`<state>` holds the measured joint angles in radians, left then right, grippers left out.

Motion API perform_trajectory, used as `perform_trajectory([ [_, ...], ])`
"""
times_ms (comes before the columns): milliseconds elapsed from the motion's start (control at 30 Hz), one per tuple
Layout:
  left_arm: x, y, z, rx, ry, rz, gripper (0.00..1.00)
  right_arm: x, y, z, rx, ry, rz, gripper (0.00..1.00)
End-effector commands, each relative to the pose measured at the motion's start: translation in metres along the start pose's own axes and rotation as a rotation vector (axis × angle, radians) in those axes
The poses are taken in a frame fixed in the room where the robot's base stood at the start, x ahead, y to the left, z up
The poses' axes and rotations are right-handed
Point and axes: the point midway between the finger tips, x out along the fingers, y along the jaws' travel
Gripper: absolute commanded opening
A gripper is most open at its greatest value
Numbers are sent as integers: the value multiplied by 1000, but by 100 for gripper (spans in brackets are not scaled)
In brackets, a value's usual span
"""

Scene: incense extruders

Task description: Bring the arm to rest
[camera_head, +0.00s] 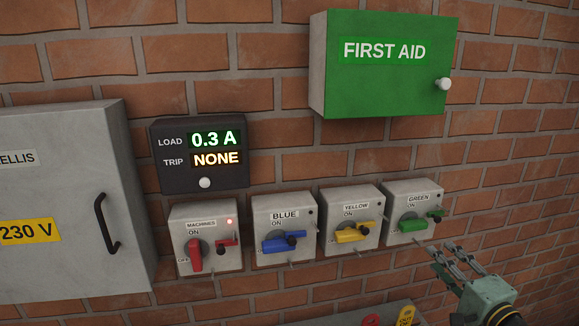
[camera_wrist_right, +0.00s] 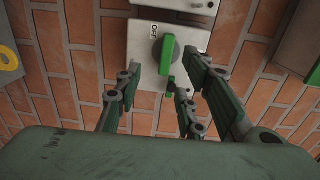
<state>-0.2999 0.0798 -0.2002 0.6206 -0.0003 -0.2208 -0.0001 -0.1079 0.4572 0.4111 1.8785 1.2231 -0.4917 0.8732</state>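My right gripper (camera_head: 456,260) is below and to the right of the green switch box (camera_head: 412,208) in the head view, its fingers spread and empty. In the right wrist view the open fingers of the gripper (camera_wrist_right: 165,97) frame the green switch handle (camera_wrist_right: 167,56), which stands beyond them. No contact with the handle shows. In the head view the green handle (camera_head: 411,225) lies roughly level. My left gripper is not in view.
Machines (camera_head: 194,257), blue (camera_head: 284,244) and yellow (camera_head: 351,234) switches line the brick wall. A load display (camera_head: 199,188) reads 0.3 A, trip NONE. A green first aid box (camera_head: 385,85) and a grey cabinet (camera_head: 65,190) project from the wall.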

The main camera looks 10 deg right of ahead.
Motion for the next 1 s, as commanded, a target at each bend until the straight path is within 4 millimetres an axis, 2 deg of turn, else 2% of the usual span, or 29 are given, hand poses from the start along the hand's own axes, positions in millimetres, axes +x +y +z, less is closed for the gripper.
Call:
perform_trajectory([
  [67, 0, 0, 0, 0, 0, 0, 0, -3, 21, 25, -69, -45, 59, 36],
  [167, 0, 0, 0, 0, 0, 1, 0, -14, 62, 72, -229, -142, 178, 36],
  [267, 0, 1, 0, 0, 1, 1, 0, -39, 111, 126, -438, -273, 319, 36],
  [300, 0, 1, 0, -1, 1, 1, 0, -53, 130, 147, -526, -331, 374, 36],
  [400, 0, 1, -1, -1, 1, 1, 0, -93, 171, 190, -743, -477, 502, 36],
  [500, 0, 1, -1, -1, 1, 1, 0, -132, 198, 219, -922, -603, 604, 36],
  [700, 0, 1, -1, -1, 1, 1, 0, -198, 223, 247, -1175, -794, 751, 36],
  [1000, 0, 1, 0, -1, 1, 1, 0, -276, 226, 260, -1397, -1000, 916, 36],
])
